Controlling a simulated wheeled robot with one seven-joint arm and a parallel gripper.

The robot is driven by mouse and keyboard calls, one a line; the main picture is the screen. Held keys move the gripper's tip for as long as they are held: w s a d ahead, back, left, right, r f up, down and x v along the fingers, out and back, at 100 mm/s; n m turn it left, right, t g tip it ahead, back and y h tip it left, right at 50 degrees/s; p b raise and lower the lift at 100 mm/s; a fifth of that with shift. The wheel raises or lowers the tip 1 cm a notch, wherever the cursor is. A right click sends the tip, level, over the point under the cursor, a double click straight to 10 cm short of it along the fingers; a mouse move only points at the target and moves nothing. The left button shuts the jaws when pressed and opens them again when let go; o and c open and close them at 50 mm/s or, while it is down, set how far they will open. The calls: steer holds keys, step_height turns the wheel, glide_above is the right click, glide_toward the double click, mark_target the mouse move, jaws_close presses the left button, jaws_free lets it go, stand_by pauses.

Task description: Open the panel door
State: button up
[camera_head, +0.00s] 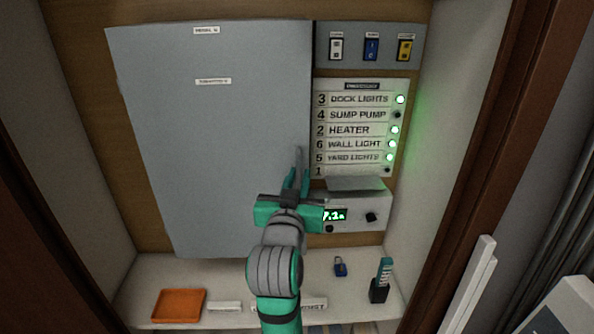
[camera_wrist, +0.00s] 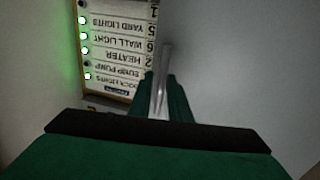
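The panel door (camera_head: 215,130) is a large grey sheet with two small labels, and it looks shut. Its handle (camera_head: 299,158) is a slim upright metal bar near the door's right edge. In the wrist view the handle (camera_wrist: 163,80) stands between the green fingers. My gripper (camera_head: 297,178) is at the handle, with its fingers close together on either side of the bar. It looks shut on the handle, though the contact itself is partly hidden. My arm covers the lower right part of the door.
Right of the door are a switch strip (camera_head: 367,47), a labelled circuit list (camera_head: 352,128) with several green lights, and a meter box (camera_head: 358,208). The shelf below holds an orange tray (camera_head: 179,305), a blue padlock (camera_head: 340,267) and a teal-topped item (camera_head: 384,272). Cabinet walls flank both sides.

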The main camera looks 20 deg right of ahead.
steer(key=shift+x, duration=0.75)
steer(key=shift+a, duration=0.15)
steer(key=shift+c, duration=0.7)
jaws_close()
steer(key=shift+a, duration=0.1)
